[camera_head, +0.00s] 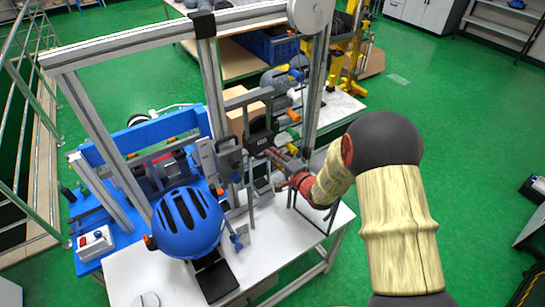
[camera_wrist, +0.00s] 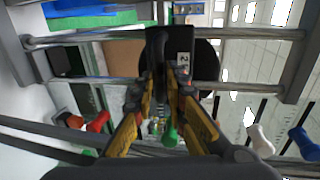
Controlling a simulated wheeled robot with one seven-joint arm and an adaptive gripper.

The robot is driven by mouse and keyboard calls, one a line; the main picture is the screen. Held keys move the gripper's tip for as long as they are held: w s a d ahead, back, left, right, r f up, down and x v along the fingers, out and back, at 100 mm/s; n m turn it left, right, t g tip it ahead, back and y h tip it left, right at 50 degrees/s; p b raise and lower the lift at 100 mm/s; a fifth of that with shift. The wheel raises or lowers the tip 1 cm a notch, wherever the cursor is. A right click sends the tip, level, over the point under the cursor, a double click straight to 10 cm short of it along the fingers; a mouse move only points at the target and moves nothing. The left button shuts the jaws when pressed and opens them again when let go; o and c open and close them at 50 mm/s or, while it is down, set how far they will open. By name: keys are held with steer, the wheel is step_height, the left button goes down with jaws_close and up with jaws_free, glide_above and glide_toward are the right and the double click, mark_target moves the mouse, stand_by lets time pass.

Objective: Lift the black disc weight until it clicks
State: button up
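The black disc weight (camera_wrist: 207,72) is in the middle of the wrist view, with a dark upright handle (camera_wrist: 158,50) and a small light label marked 2. It hangs or rests between the two metal guide rods. In the head view the weight (camera_head: 259,136) sits within the drop tower frame (camera_head: 212,85), above the white table. My gripper (camera_wrist: 165,80) has its yellow-sided fingertips on either side of the handle. Whether they press on it cannot be told. In the head view my gripper (camera_head: 276,158) reaches in from the right, its tips close to the weight.
A blue helmet (camera_head: 188,222) stands at the front left on the white table (camera_head: 285,240). A dark tablet-like plate (camera_head: 216,279) lies before it. A blue machine (camera_head: 150,140) stands to the left. The tower's uprights and guide rods surround my gripper closely.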

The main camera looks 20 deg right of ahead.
steer(key=o, duration=0.4)
steer(key=shift+w+r, duration=0.15)
steer(key=shift+r, duration=0.25)
steer(key=shift+o, duration=0.2)
steer(key=shift+s+f, duration=0.2)
steer(key=shift+f, duration=0.05)
steer(key=v, duration=1.2)
steer(key=shift+w, duration=0.1)
